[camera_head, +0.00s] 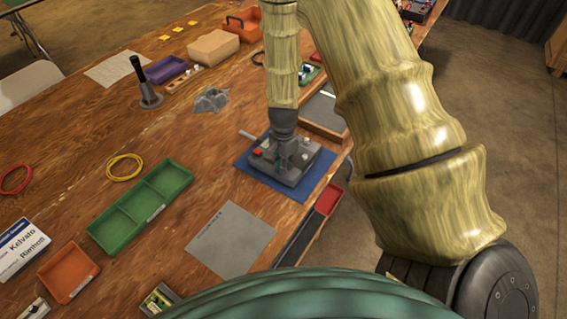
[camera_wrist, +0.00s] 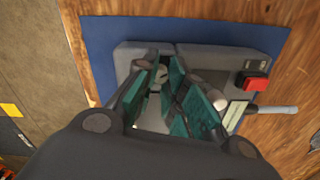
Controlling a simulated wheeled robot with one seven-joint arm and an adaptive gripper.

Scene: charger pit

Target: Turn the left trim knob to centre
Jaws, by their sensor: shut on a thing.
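A grey control box (camera_head: 285,175) lies on a blue mat near the right edge of the table; it also shows in the wrist view (camera_wrist: 215,58). It carries a red button (camera_wrist: 253,82) and a grey lever (camera_wrist: 275,109) on one side. My gripper (camera_head: 283,158) points down over the box. In the wrist view its teal-padded fingers (camera_wrist: 178,88) are closed around a small grey trim knob (camera_wrist: 161,74) with a pale mark. The fingers hide much of the knob, and I cannot read its angle exactly. A pale round part (camera_wrist: 221,104) sits beside the fingers.
The blue mat (camera_head: 252,181) surrounds the box. A grey sheet (camera_head: 230,240) and a green tray (camera_head: 140,207) lie toward the front left. A wooden-edged tray (camera_head: 322,115) stands close behind the box. A dark upright handle (camera_head: 145,85) stands further left. Bare wood lies left of the mat.

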